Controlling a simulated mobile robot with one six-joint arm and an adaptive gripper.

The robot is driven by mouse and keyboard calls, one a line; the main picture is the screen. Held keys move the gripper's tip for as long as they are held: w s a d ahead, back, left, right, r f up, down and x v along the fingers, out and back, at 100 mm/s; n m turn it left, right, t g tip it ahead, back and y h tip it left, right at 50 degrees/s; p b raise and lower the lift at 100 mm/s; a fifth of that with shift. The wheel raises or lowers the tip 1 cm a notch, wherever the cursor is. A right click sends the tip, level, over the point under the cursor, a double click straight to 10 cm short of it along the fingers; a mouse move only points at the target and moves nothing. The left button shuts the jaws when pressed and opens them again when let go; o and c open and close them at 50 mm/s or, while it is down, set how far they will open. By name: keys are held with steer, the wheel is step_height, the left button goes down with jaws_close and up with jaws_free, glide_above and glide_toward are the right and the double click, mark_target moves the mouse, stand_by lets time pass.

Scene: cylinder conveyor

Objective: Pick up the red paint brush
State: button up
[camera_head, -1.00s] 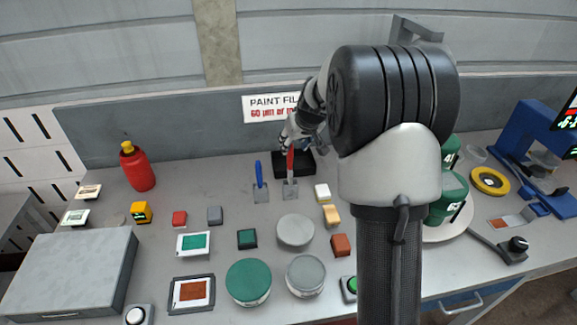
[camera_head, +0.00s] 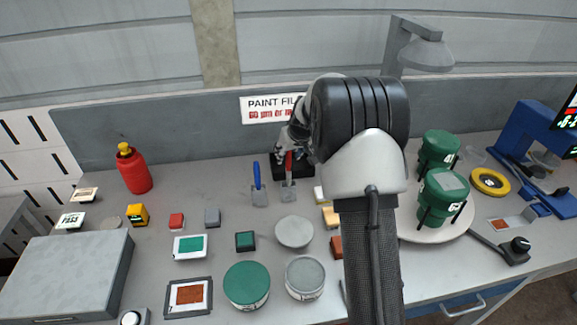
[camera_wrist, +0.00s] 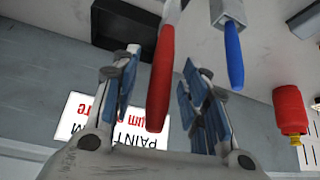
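The red paint brush (camera_head: 289,164) stands at the back of the bench, with a red handle and a grey flat end. In the wrist view its handle (camera_wrist: 160,80) points toward me and lies between the two fingers, with visible gaps to both sides. My gripper (camera_wrist: 161,78) is open and empty around the handle. In the head view my gripper (camera_head: 289,152) is at the handle's upper end, partly hidden by my arm. A blue-handled tool (camera_head: 257,177) stands just left of the red one; it also shows in the wrist view (camera_wrist: 233,55).
A black box (camera_head: 307,168) sits right behind the brush, near the back wall sign (camera_head: 262,109). Round pots, swatches and small blocks cover the bench in front. Green containers (camera_head: 437,147) stand on a round plate (camera_head: 425,234) at right. A red bottle (camera_head: 134,170) stands at left.

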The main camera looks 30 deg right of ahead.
jaws_close()
stand_by(0.3)
